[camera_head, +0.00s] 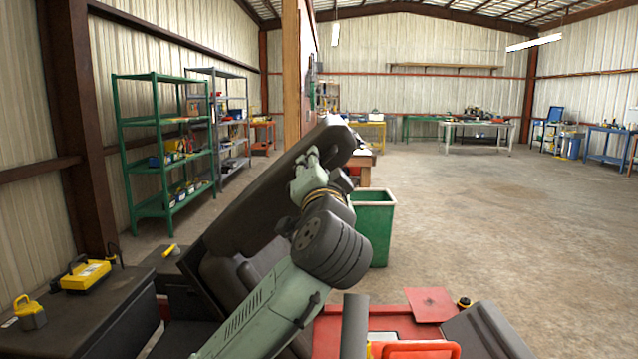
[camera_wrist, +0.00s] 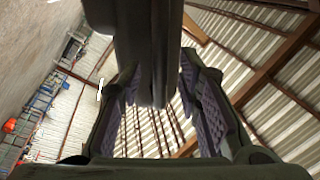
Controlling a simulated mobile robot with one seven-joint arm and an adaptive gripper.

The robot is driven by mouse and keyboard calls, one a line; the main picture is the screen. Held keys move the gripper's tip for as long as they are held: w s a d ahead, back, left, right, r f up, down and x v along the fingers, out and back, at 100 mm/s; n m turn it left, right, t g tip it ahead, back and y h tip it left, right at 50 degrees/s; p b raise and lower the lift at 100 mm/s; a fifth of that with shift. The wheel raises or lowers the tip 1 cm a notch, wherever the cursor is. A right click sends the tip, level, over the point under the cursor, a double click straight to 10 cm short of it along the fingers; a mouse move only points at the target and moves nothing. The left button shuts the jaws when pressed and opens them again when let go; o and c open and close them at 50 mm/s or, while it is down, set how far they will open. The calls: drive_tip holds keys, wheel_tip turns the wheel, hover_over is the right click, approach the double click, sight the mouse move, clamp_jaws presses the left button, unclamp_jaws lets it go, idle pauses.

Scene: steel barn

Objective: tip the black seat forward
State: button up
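The black seat (camera_head: 258,196) stands tilted in the middle of the head view, a long dark slab slanting up to the right. My gripper (camera_head: 311,160) is at its upper right part, with my arm crossing in front of the seat's lower part. In the wrist view a dark edge, apparently the seat (camera_wrist: 147,45), comes down between the two fingers of my gripper (camera_wrist: 160,78). The fingers are spread apart on either side of it, with gaps visible lower down. Whether a fingertip touches the seat is hard to tell.
A red body (camera_head: 375,322) with loose parts lies at the lower right. A green bin (camera_head: 377,222) stands behind my arm. A dark cabinet (camera_head: 95,315) with yellow items is at lower left, and a green shelf (camera_head: 165,150) beyond. Open floor (camera_head: 480,225) lies to the right.

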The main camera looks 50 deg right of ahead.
drive_tip(key=v, duration=1)
drive_tip(key=shift+s+a, duration=0.1)
drive_tip(key=shift+a, duration=0.05)
